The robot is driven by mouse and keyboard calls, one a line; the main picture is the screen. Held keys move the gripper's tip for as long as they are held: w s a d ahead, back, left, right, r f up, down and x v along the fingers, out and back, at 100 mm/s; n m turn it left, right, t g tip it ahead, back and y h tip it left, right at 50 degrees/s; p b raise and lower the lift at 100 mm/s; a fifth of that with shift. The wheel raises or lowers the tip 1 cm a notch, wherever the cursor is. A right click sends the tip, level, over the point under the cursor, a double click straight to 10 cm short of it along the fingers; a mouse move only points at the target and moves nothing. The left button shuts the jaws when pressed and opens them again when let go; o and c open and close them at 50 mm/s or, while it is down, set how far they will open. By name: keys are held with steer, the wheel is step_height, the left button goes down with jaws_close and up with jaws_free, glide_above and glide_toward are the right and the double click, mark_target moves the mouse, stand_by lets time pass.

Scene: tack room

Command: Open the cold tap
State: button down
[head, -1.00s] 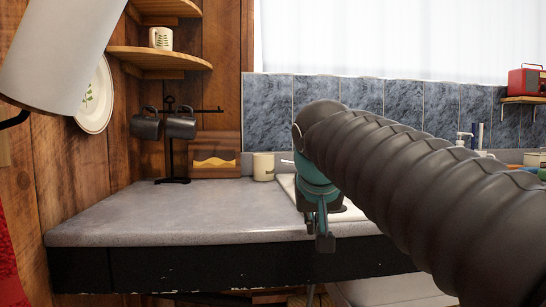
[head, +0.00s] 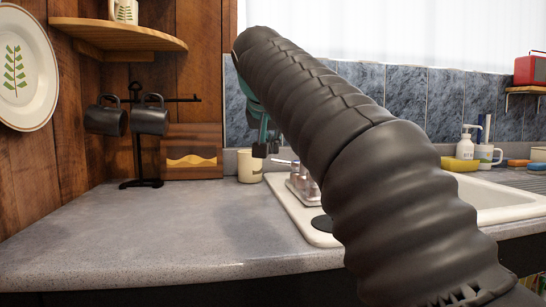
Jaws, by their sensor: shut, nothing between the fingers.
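My gripper (head: 262,148) is partly hidden behind my dark ribbed arm. It points down above the back of the worktop, in front of the cream mug in the picture. Its fingers look closed and hold nothing.
The grey worktop (head: 150,232) is clear at front left. A mug stand with dark mugs (head: 150,118) is at left.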

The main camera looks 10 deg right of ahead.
steer(key=x, duration=0.9)
steer(key=shift+w+d+f+b, duration=0.1)
steer(key=shift+d+b, duration=0.1)
steer(key=shift+b, duration=0.2)
steer(key=w, duration=0.1)
steer(key=w+p, duration=0.1)
steer(key=w, duration=0.1)
steer(key=shift+d, duration=0.4)
steer(key=shift+w+d+r, duration=0.2)
steer(key=shift+w+r, duration=0.05)
steer(key=shift+w, duration=0.4)
